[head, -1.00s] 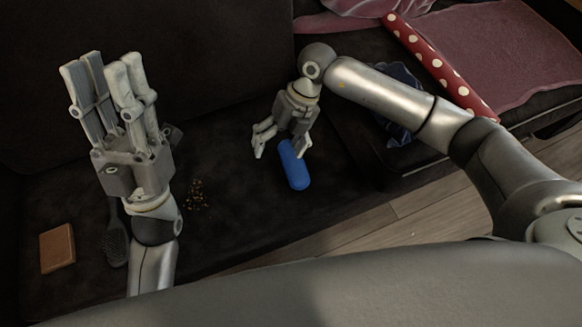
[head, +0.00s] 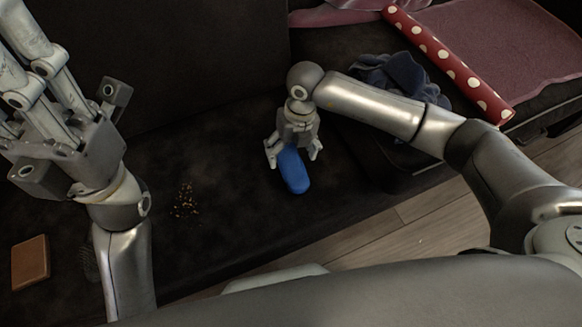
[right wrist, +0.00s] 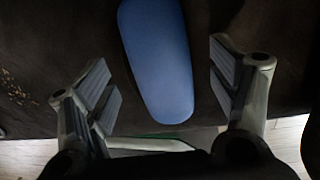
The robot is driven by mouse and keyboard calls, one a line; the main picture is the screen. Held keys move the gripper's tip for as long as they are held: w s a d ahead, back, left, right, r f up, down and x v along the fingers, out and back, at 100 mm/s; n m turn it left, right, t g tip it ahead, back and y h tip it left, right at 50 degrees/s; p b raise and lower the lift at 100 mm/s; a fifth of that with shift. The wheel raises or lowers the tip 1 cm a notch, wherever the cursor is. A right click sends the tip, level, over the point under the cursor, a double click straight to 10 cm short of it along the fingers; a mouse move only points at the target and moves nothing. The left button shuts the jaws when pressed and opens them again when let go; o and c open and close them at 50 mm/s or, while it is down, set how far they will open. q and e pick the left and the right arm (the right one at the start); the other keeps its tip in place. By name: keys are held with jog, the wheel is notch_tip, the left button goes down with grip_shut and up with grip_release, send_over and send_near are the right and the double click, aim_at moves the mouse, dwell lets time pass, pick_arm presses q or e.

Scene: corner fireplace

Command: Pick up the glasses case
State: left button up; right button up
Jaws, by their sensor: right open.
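The blue glasses case (head: 294,172) lies on the dark sofa seat, near its front edge. It also shows in the right wrist view (right wrist: 158,60), lengthwise between the fingers. My right gripper (head: 292,160) is open above the case, with one finger on each side of it. In the right wrist view my right gripper (right wrist: 165,85) has a visible gap between the case and each finger. The far end of the case is cut off there. My left gripper (head: 30,70) is raised at the upper left, large and close to the head camera, with its fingers partly out of the picture and nothing seen in it.
Crumbs (head: 185,202) lie on the sofa seat (head: 225,225) left of the case. A brown wallet-like item (head: 30,262) and a partly hidden dark brush (head: 88,263) lie at lower left. A dark blue cloth (head: 395,78) and a red polka-dot roll (head: 450,65) lie at right.

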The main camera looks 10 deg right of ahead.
jog(key=shift+a+f+b, duration=0.1)
jog(key=shift+f+b, duration=0.35)
jog(key=shift+f, duration=0.85)
jog(key=shift+c, duration=0.2)
jog(key=c, duration=1.1)
jog(key=shift+r, duration=0.1)
